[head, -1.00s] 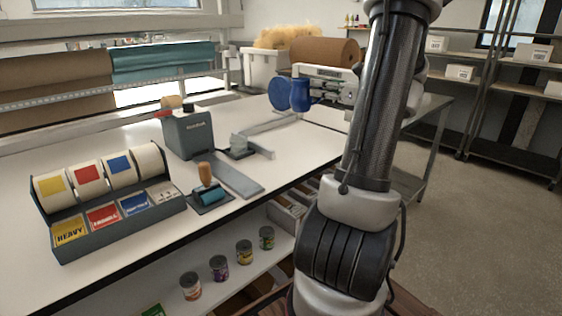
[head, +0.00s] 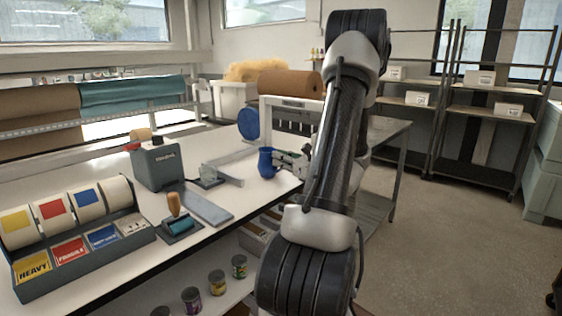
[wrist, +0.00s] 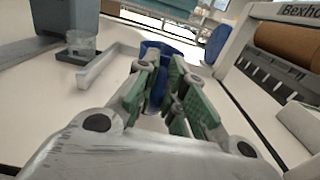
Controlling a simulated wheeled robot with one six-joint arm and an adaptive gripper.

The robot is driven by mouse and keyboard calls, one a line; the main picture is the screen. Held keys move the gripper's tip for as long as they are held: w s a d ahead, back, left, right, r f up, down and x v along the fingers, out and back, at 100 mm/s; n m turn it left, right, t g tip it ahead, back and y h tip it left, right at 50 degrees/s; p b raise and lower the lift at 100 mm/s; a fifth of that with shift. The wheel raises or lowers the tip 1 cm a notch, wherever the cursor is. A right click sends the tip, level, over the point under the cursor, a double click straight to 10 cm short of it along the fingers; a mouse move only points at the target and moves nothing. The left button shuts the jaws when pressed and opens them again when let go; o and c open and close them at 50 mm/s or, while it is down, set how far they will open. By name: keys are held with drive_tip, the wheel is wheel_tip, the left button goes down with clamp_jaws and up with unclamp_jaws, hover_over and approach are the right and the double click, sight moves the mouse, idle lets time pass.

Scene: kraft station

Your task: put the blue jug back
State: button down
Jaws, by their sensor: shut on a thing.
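The blue jug (head: 266,162) is upright at the far right part of the white worktop, in the head view. My gripper (head: 279,160) reaches it from the right and is shut on it. In the wrist view the jug (wrist: 156,58) shows between and beyond the green-padded fingers (wrist: 164,88), which hide part of it. I cannot tell whether its base touches the worktop or is just above it.
A blue round disc (head: 248,124) stands behind the jug. A roll of brown paper (head: 289,83) sits on a white frame at the back. A grey tray with a clear cup (head: 208,173) and a grey angled rail (head: 226,180) lie left of the jug.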

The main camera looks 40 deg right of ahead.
drive_tip(key=shift+f, duration=0.15)
drive_tip(key=c, duration=1.9)
unclamp_jaws()
drive_tip(key=shift+f, duration=0.15)
drive_tip(key=shift+c, duration=0.2)
drive_tip(key=o, duration=0.5)
drive_tip(key=shift+c, duration=0.2)
